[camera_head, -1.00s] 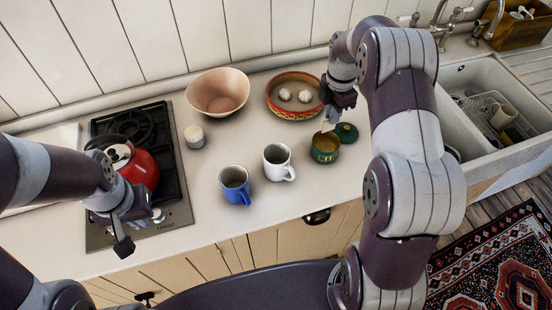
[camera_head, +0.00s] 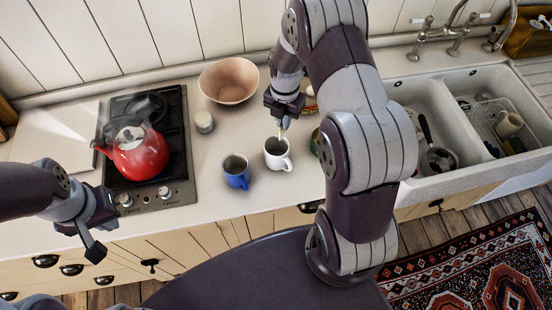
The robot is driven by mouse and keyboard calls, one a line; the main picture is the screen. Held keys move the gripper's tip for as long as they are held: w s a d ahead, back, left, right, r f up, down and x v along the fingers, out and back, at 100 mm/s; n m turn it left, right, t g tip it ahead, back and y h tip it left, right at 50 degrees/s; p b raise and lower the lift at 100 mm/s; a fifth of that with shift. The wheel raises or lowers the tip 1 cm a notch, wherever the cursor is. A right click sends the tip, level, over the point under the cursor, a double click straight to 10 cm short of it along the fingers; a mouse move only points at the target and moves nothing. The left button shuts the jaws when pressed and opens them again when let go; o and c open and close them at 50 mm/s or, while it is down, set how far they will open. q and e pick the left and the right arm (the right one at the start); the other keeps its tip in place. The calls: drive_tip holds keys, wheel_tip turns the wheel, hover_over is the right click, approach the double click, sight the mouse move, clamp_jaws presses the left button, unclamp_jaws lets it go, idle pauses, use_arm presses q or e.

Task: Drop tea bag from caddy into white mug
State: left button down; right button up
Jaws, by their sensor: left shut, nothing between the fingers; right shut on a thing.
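The white mug (camera_head: 278,160) stands upright on the counter, right of the blue mug (camera_head: 236,178). My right gripper (camera_head: 283,122) is above the white mug, fingers pointing down and shut on a small pale tea bag (camera_head: 282,133). The tea bag hangs at the mug's opening; I cannot tell whether its lower end is inside the rim. The green tea caddy (camera_head: 316,142) is mostly hidden behind my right arm. My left gripper (camera_head: 95,250) is shut and empty, low in front of the counter at the left.
A steaming red kettle (camera_head: 138,153) sits on the black hob (camera_head: 176,130). A pink bowl (camera_head: 229,82) and a small lidded jar (camera_head: 204,122) stand behind the mugs. The sink (camera_head: 460,130) is at the right. Counter left of the blue mug is clear.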

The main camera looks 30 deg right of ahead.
drive_tip(key=shift+d+f+b, duration=0.1)
drive_tip(key=shift+f+b, duration=0.2)
drive_tip(key=shift+f, duration=0.6)
use_arm(q)
drive_tip(key=shift+d+f, duration=0.1)
drive_tip(key=shift+f, duration=0.55)
use_arm(e)
drive_tip(key=o, duration=0.7)
drive_tip(key=shift+r, duration=0.1)
